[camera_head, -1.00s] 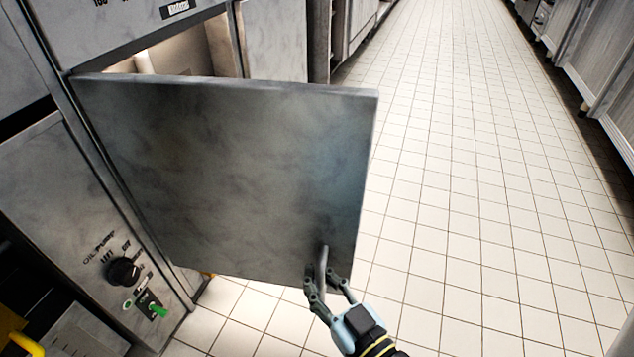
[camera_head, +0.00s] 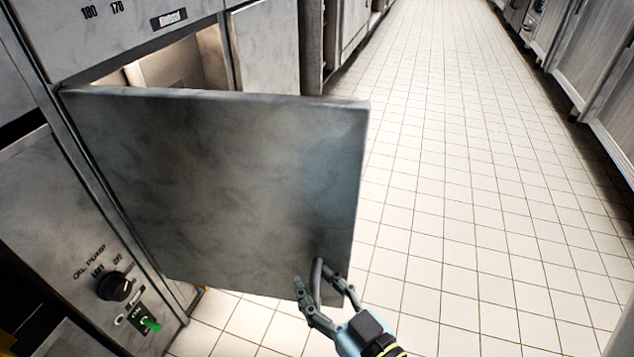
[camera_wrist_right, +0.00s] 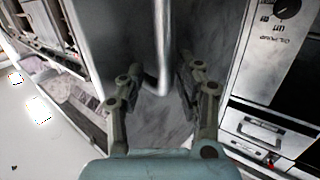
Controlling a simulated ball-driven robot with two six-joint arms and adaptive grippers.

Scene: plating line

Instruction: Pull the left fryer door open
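The left fryer door (camera_head: 215,190) is a grey metal panel. It stands swung wide open from the fryer front, hinged along its left edge. Its bar handle (camera_head: 317,285) is near the lower right corner. My right gripper (camera_head: 313,283) is at the handle, one finger on each side of it. In the right wrist view the handle (camera_wrist_right: 162,55) lies between the spread fingers of the gripper (camera_wrist_right: 160,88), with gaps on both sides. The gripper is open. My left gripper is out of view.
The fryer cabinet's lit opening (camera_head: 185,62) shows behind the door's top edge. An oil pump knob (camera_head: 114,287) and a green switch (camera_head: 150,325) are on the panel at left. The tiled floor (camera_head: 450,170) to the right is clear, with cabinets (camera_head: 590,60) along the far right.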

